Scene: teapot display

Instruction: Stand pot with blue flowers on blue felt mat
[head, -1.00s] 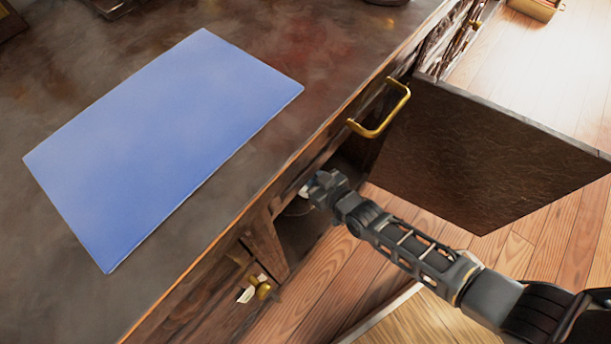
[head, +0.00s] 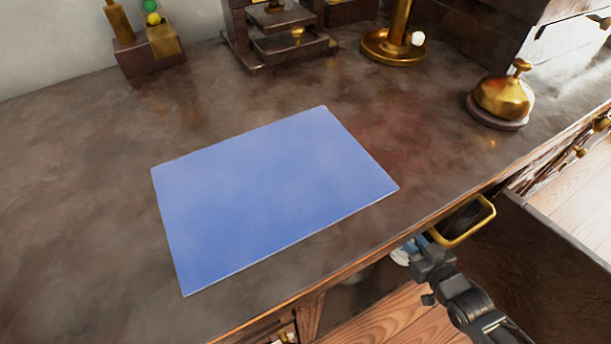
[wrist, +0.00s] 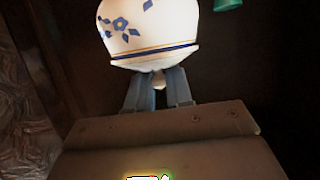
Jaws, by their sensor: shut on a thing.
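The blue felt mat (head: 270,195) lies flat and bare on the dark counter in the head view. The pot with blue flowers (wrist: 150,30) is white with blue petals and a gold and blue band. It fills the top middle of the wrist view. My gripper (wrist: 158,85) is shut on a small pale part of it, perhaps a knob. In the head view my gripper (head: 418,250) is at the counter's front edge, beside the brass handle. Only a small white and blue piece of the pot (head: 401,256) shows there; the counter edge hides the rest.
A brass bell (head: 503,97) and a brass stand (head: 393,48) are at the back right. A green thing (wrist: 228,4) shows in the wrist view. The counter around the mat is clear.

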